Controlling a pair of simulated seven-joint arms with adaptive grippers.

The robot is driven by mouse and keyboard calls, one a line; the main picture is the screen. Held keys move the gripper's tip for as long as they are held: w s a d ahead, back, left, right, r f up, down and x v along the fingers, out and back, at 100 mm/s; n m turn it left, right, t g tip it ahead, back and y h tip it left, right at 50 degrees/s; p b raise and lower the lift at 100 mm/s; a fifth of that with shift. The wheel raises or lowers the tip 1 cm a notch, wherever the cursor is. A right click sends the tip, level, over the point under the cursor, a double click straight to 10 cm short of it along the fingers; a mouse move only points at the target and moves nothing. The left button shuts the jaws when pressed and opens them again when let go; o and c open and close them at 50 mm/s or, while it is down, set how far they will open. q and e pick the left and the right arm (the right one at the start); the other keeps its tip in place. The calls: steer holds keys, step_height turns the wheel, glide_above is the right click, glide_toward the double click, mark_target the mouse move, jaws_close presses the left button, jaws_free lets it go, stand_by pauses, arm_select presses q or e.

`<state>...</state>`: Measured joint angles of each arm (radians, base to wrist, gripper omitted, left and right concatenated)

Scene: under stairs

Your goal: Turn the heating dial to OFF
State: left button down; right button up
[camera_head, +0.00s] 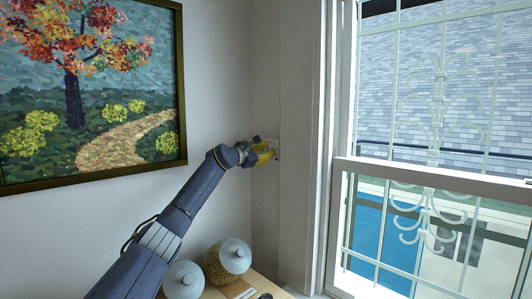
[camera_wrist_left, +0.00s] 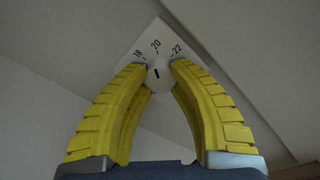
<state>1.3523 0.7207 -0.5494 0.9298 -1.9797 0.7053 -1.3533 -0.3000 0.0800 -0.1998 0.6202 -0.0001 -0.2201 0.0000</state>
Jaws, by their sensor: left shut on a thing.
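The heating dial (camera_wrist_left: 157,74) is a round white knob with a dark pointer mark, on a white wall plate (camera_wrist_left: 156,38) in the left wrist view. The numbers 18, 20 and 22 show around the knob; the rest of the plate is hidden by the fingers. My left gripper (camera_wrist_left: 158,77) has its yellow fingers closed on the two sides of the knob. In the head view my left gripper (camera_head: 266,153) is at the wall plate (camera_head: 275,146) beside the window, and hides the dial there. My right gripper is in neither view.
A framed tree painting (camera_head: 95,180) hangs left of the plate. A barred window (camera_head: 345,168) is to the right. Two lidded jars, one nearer (camera_head: 184,281) and one farther (camera_head: 232,258), stand on a wooden surface (camera_head: 262,286) below my left arm.

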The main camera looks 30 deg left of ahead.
arm_select(q)
steer(key=n, duration=0.4)
steer(key=shift+r, duration=0.1)
steer(key=n, duration=0.7)
steer(key=shift+g+h, duration=0.3)
steer(key=n, duration=0.3)
steer(key=shift+a+n, duration=0.1)
steer(key=shift+n, duration=0.3)
steer(key=n, duration=0.3)
steer(key=shift+r+h, duration=0.1)
steer(key=shift+h, duration=0.2)
steer(key=n, duration=0.4)
steer(key=shift+n, duration=0.4)
steer(key=n, duration=0.6)
steer(key=shift+a+h, duration=0.1)
steer(key=shift+h, duration=0.2)
steer(key=shift+n, duration=0.5)
